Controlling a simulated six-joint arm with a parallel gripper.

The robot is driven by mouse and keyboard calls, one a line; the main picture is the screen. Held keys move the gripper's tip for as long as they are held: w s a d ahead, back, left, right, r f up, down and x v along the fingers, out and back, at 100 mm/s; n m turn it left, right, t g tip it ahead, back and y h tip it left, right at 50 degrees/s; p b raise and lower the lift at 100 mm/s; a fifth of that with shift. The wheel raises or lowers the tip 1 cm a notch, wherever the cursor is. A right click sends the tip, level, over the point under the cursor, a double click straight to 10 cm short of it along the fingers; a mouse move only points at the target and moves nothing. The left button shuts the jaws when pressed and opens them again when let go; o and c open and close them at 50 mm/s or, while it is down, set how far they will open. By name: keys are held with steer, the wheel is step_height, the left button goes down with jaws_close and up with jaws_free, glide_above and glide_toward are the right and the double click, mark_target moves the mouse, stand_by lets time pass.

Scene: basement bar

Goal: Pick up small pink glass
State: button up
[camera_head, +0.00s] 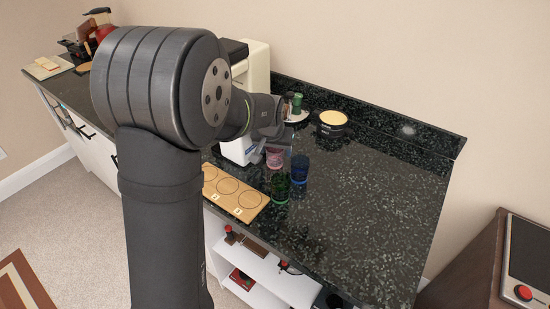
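The small pink glass (275,158) stands on the dark speckled counter, just behind a blue glass (299,168) and a green glass (280,187). The upper part of the pink glass is partly covered by the end of my arm. My gripper (279,138) is above and close to the pink glass. Its fingers are small and mostly hidden by my wrist, so I cannot tell whether they are open or touch the glass.
A wooden board with ring marks (237,194) lies at the counter's front edge. A white appliance (257,68) stands behind my arm. A dark round container with a yellowish top (331,121) and a small tray with a green item (295,108) stand at the back. The counter's right side is clear.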

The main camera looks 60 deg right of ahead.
steer(key=c, duration=0.9)
steer(key=shift+r, duration=0.1)
